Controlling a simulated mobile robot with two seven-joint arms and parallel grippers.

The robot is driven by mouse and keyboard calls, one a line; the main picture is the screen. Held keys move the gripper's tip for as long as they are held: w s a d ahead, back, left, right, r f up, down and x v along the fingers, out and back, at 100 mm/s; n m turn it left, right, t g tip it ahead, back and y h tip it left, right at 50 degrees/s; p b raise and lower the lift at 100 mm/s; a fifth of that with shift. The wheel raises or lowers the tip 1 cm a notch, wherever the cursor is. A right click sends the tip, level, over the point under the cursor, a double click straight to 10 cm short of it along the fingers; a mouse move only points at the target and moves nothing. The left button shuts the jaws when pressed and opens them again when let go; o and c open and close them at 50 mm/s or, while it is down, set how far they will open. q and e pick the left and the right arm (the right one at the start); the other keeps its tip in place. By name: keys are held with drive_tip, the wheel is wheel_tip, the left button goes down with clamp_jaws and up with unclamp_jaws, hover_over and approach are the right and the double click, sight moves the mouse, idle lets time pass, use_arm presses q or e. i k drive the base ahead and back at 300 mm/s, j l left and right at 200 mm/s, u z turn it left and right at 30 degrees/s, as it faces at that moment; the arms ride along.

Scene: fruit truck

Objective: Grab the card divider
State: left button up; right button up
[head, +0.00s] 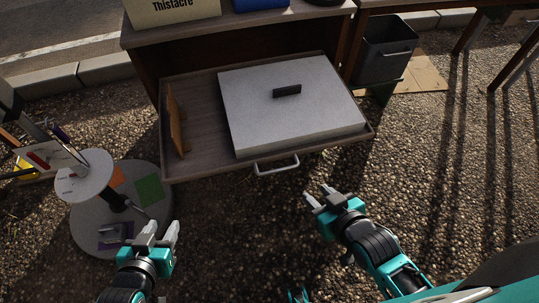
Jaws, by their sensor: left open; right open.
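A thin brown wooden panel (176,119), which looks like the card divider, stands upright in the left part of the open drawer (203,119). A large pale grey box or lid (288,103) with a black handle (287,91) lies to its right in the drawer. My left gripper (160,232) is open and empty, below and in front of the drawer's left corner, apart from the panel. My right gripper (314,198) is open and empty, in front of the drawer and right of its metal handle (276,166). Both grippers are apart from the drawer.
A round two-tier stand (85,175) with cards and pens stands left of the drawer, close to my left gripper. A dark bin (383,55) stands right of the desk, near flattened cardboard (424,73). A yellow box (172,11) sits on the desk top.

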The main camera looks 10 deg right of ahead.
sight(173, 107)
drive_tip(key=l+u, duration=0.15)
drive_tip(key=u, duration=0.15)
drive_tip(key=l+u, duration=0.15)
drive_tip(key=u, duration=0.15)
drive_tip(key=i+u, duration=0.35)
drive_tip(key=i+l+u, duration=0.15)
drive_tip(key=i+u, duration=0.2)
drive_tip(key=i, duration=0.2)
